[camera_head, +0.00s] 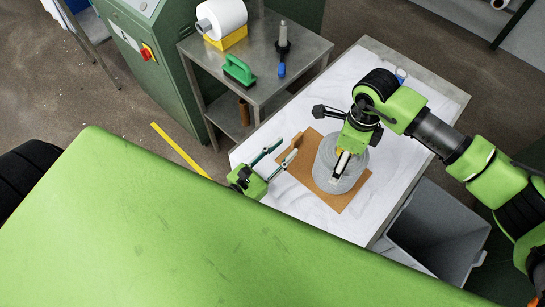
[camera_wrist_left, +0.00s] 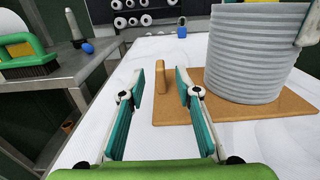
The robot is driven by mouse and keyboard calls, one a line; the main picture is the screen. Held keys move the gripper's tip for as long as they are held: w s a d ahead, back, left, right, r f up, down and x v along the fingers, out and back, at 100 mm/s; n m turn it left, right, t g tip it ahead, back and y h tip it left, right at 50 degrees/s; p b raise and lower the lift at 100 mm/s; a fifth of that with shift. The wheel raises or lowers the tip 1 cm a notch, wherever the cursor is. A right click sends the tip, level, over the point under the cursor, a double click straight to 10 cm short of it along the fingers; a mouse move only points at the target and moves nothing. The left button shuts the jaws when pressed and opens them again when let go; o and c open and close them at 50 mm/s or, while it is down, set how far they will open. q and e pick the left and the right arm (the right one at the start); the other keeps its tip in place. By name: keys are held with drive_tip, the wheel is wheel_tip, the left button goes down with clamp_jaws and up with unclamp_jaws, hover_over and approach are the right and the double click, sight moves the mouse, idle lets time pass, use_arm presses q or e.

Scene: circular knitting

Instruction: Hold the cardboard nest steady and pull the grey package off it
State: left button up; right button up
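The cardboard nest (camera_head: 335,197) is a flat brown sheet on the white table, with a short upright tab (camera_wrist_left: 161,86) at its left end. The grey package (camera_head: 343,183), a ribbed round stack, sits on the nest; it also shows in the left wrist view (camera_wrist_left: 255,55). My left gripper (camera_head: 287,150) is open beside the nest's left end, one finger on each side of the tab, with gaps visible. My right gripper (camera_head: 341,164) is above the package, and one fingertip shows at the package's upper right side in the left wrist view. Its other finger is hidden.
A metal side table (camera_head: 300,52) behind holds a green brush (camera_head: 239,70), a white roll (camera_head: 222,18) and a dark spindle tool. A grey bin (camera_head: 440,225) stands at the table's right front.

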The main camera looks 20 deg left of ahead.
sight(293, 142)
use_arm(q)
drive_tip(key=x, duration=0.6)
drive_tip(key=shift+w+d, duration=0.1)
drive_tip(key=shift+w, duration=0.25)
clamp_jaws()
drive_tip(key=shift+c, duration=1.5)
unclamp_jaws()
clamp_jaws()
drive_tip(key=shift+s+f+b, duration=0.1)
drive_tip(key=shift+f+b, duration=0.1)
drive_tip(key=shift+b, duration=0.1)
use_arm(e)
drive_tip(key=shift+s+f, duration=0.1)
drive_tip(key=shift+f, duration=0.25)
